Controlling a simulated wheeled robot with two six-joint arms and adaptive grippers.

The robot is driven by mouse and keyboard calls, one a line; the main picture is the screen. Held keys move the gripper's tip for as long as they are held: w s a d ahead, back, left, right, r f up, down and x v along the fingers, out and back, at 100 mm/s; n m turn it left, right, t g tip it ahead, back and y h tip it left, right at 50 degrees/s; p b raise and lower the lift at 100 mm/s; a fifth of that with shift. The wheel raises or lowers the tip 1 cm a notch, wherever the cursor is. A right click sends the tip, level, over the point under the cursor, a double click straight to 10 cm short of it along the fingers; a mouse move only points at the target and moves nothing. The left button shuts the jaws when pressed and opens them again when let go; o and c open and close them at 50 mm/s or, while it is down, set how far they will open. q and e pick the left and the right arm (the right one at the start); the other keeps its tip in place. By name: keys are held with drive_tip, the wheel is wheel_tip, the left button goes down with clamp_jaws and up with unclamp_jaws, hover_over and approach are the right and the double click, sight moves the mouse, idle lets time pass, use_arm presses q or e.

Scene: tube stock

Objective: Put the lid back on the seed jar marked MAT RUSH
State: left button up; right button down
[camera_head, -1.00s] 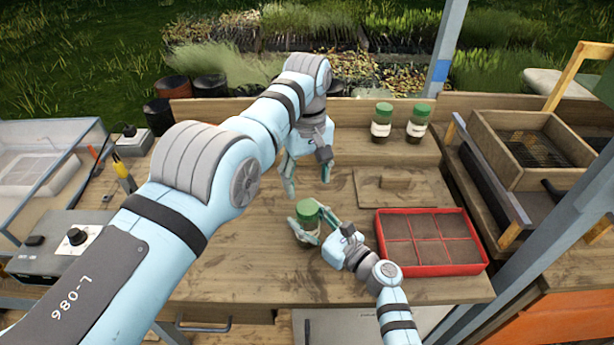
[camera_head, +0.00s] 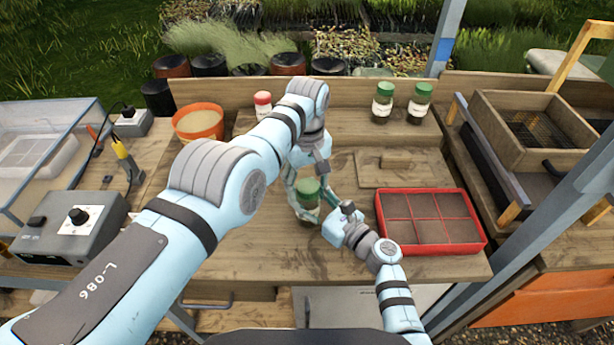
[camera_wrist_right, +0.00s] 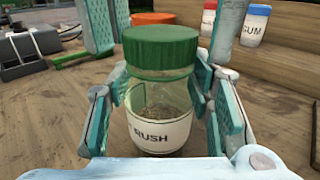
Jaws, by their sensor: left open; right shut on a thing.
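A clear seed jar (camera_head: 308,212) stands upright over the bench with a green lid (camera_head: 308,188) on its top. In the right wrist view its label (camera_wrist_right: 160,135) reads "RUSH"; the rest of the label is turned away or hidden. The green lid (camera_wrist_right: 160,46) sits level on the glass; how tightly, I cannot tell. My right gripper (camera_head: 318,208) is shut around the jar's body from the right, its fingers on both sides of the glass (camera_wrist_right: 165,95). My left gripper (camera_head: 306,176) is open, close to the lid from above and behind, and partly overlaps the jar in the head view.
Two green-lidded jars (camera_head: 383,103) (camera_head: 418,104) stand on the back shelf. A red-lidded jar (camera_head: 263,103) and a blue-lidded jar (camera_wrist_right: 255,25) are also back there. An orange bowl (camera_head: 198,123) stands left, a red seed tray (camera_head: 430,249) right. The bench front is clear.

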use_arm(q)
drive_tip(key=c, duration=1.2)
drive_tip(key=m, duration=0.6)
drive_tip(key=shift+a+m, duration=0.1)
drive_tip(key=shift+m, duration=0.3)
drive_tip(key=shift+c, duration=0.2)
drive_tip(key=m, duration=0.6)
drive_tip(key=o, duration=1.3)
drive_tip(key=shift+r, duration=2.3)
